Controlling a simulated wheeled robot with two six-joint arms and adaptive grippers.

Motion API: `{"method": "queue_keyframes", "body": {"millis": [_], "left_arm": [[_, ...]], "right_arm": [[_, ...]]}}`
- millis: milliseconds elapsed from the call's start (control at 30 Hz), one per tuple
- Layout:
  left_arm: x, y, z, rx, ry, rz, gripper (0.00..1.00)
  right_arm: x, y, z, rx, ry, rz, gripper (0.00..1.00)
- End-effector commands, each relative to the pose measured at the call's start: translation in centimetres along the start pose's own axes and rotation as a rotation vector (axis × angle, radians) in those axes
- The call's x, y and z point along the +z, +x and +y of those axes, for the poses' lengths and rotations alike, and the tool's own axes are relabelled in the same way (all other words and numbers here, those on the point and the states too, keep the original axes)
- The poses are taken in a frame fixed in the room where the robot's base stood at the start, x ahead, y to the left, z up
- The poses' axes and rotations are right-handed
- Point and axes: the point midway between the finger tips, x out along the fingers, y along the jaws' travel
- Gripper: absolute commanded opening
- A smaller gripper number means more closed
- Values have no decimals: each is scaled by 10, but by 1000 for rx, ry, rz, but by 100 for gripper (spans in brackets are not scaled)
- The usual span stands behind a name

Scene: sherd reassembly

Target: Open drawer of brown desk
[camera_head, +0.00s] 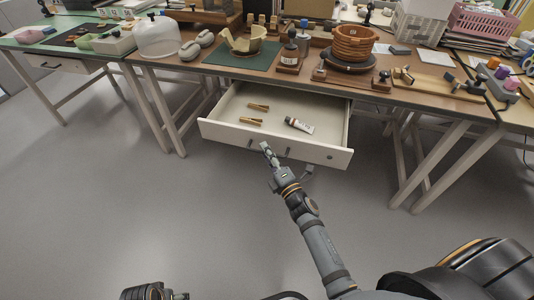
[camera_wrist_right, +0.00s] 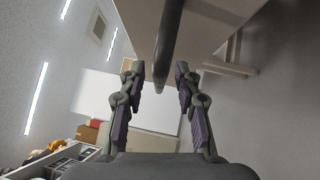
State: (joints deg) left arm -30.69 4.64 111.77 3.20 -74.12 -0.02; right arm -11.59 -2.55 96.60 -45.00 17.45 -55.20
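The brown desk (camera_head: 385,95) has a brown top and pale legs. Its pale drawer (camera_head: 225,131) is pulled well out, with two wooden clips (camera_head: 255,106) and a tube (camera_head: 299,125) inside. My right gripper (camera_head: 287,160) is at the drawer front, by the handle. In the right wrist view the dark bar handle (camera_wrist_right: 168,45) runs between my right gripper's (camera_wrist_right: 157,78) two fingers, which stand apart with gaps beside the bar. My left gripper (camera_head: 178,296) is at the bottom edge, mostly cut off, and its fingers cannot be made out.
A green-topped table (camera_head: 60,46) adjoins at left. The grey floor (camera_head: 120,220) before the desk is clear.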

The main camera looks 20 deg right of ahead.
Motion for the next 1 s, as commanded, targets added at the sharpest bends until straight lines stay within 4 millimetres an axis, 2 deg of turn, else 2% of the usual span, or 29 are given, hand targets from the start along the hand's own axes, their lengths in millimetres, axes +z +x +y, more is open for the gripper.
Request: {"method": "queue_keyframes", "body": {"millis": [167, 400, 600, 733, 1000], "left_arm": [[2, 0, 0, 0, 0, -2, 79], [0, 0, 0, 0, 0, 0, 79], [0, 0, 0, 0, 0, 0, 79], [0, 0, 0, 0, 0, 0, 79], [0, 0, 0, 0, 0, 0, 79]], "right_arm": [[0, -11, -1, -2, 0, 0, 33], [0, -68, -2, -5, 0, 2, 33], [0, -107, -1, -3, 0, 2, 33], [0, -118, 0, -1, 0, 0, 33], [0, -120, 0, 1, 0, 0, 33]]}}
